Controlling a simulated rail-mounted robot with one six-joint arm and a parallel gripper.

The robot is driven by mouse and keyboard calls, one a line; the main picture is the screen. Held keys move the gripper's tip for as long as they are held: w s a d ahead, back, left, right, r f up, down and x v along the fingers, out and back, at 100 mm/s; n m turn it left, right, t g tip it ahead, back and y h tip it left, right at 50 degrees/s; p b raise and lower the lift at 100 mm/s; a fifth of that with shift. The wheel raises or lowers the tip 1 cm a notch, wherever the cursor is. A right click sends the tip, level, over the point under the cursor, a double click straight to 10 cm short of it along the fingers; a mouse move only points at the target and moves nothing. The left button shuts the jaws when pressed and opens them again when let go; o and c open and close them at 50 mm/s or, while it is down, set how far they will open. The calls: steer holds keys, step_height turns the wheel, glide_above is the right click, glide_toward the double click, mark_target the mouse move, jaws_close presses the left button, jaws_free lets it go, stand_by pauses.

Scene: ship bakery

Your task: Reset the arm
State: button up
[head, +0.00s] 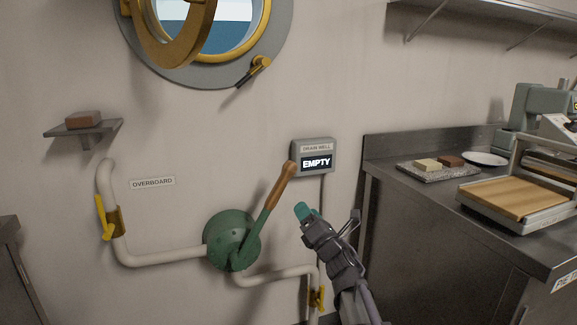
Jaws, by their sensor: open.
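My gripper (304,212) is in the lower middle of the head view, at the end of my dark arm, with a teal tip pointing up and left. It is open, and I see nothing in it. It is just right of the wooden-handled lever (281,184) of a green round pump (232,239) on the wall. A gap shows between them in the picture; the depth between them is hard to tell. The lever leans up and to the right.
White pipes (165,260) with yellow valve handles (101,216) run along the wall. A "DRAIN WELL" panel (314,157) reads "EMPTY". A steel counter (395,187) at the right holds a stone slab, a plate (485,158) and a machine. A porthole (228,70) is above; a small shelf (84,132) is left.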

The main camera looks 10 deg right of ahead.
steer(key=s+d+f+m+g+h, duration=0.2)
steer(key=d+f+m+g+h, duration=0.8)
steer(key=m, duration=1)
steer(key=s+a+f+m+g+h, duration=0.15)
steer(key=s+f+m+g, duration=0.25)
steer(key=s+f+m, duration=0.4)
steer(key=s+a+f+m+g+y, duration=0.4)
steer(key=s+a+g, duration=0.45)
steer(key=s, duration=0.65)
step_height(320, 180, up, 31)
steer(key=t+p, duration=0.1)
steer(key=p, duration=3.1)
steer(key=shift+w+a+f+n, duration=0.15)
steer(key=shift+a+n, duration=0.15)
steer(key=shift+n, duration=0.1)
